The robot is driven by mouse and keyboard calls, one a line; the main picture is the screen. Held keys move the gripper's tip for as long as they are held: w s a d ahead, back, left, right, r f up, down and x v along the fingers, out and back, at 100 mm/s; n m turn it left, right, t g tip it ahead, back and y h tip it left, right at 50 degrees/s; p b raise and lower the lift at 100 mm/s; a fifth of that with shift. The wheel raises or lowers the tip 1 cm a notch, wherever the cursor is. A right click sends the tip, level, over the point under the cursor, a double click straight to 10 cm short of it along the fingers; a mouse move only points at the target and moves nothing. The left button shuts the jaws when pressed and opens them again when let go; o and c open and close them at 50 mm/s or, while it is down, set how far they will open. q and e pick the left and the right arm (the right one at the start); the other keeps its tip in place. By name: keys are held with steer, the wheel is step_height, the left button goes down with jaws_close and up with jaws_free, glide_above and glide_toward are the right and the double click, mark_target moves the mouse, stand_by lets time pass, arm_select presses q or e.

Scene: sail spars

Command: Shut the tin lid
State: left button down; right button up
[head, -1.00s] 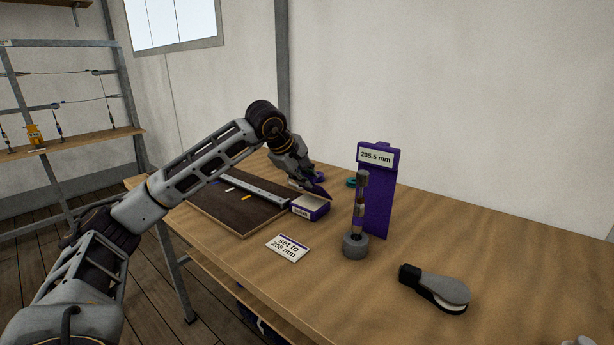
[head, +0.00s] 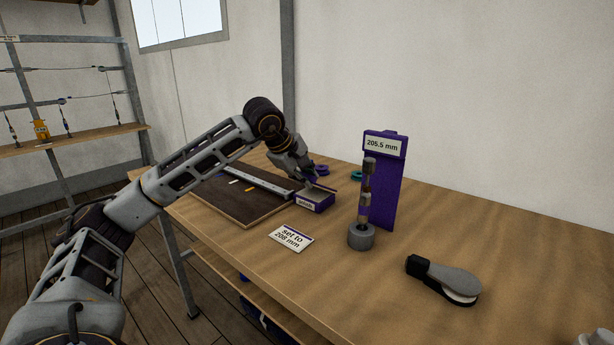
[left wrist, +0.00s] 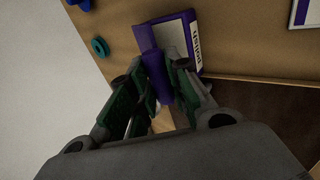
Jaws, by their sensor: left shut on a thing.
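The tin (head: 317,205) is a small purple box with a white label on its front, at the front right corner of a dark board on the bench. In the left wrist view the tin (left wrist: 188,68) shows its label and a pale inside or top. My left gripper (head: 311,181) is over the back of the tin, pointing down. In the left wrist view the left gripper (left wrist: 158,88) is shut on a purple piece, which looks like the tin lid (left wrist: 145,38). The fingers hide part of the lid, so its exact angle is unclear.
A purple stand (head: 386,185) marked 205.5 mm and an upright spar in a grey round base (head: 361,237) stand right of the tin. A "set to 208 mm" card (head: 290,239) lies in front. A grey, black-ended tool (head: 447,280) lies at right. Purple and teal rings lie behind.

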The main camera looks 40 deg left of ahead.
arm_select(q)
steer(key=shift+s+f, duration=0.2)
steer(key=shift+f, duration=0.05)
steer(key=shift+s+f+b, duration=0.35)
steer(key=shift+f+b, duration=0.2)
steer(key=shift+b, duration=0.2)
steer(key=c, duration=1.3)
jaws_free()
steer(key=shift+o, duration=0.2)
steer(key=shift+r, duration=0.15)
steer(key=v, duration=1.2)
step_height(320, 180, up, 9)
steer(key=p, duration=0.9)
steer(key=shift+r+p, duration=0.4)
steer(key=shift+p, duration=0.2)
